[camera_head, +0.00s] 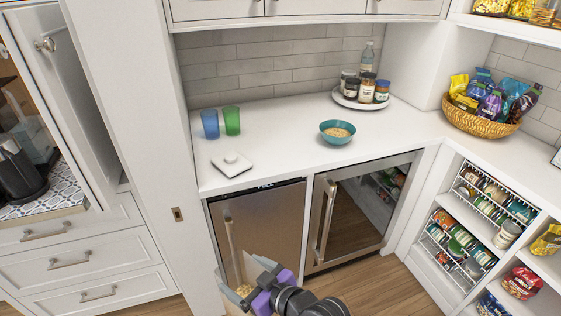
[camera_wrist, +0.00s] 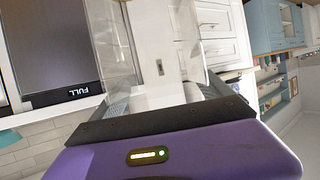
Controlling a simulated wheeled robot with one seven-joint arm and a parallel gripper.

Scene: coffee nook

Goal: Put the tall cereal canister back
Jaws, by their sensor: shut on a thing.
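My gripper (camera_head: 249,281) is low at the bottom of the head view, in front of the steel fridge. It is shut on a tall clear canister (camera_head: 238,268), whose lower part shows tan cereal. The canister's lower end is hidden by my gripper and the frame edge. In the wrist view its clear walls (camera_wrist: 110,45) extend away from my gripper (camera_wrist: 165,95). A flat white square piece with a round knob (camera_head: 232,163), like a lid, lies on the counter.
Filled clear containers (camera_head: 521,9) stand on the upper right shelf. The white counter (camera_head: 285,150) holds blue (camera_head: 210,124) and green (camera_head: 231,120) cups, a teal bowl (camera_head: 337,132), a jar tray (camera_head: 345,98) and a snack basket (camera_head: 470,122). An open cabinet door (camera_head: 65,90) stands left.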

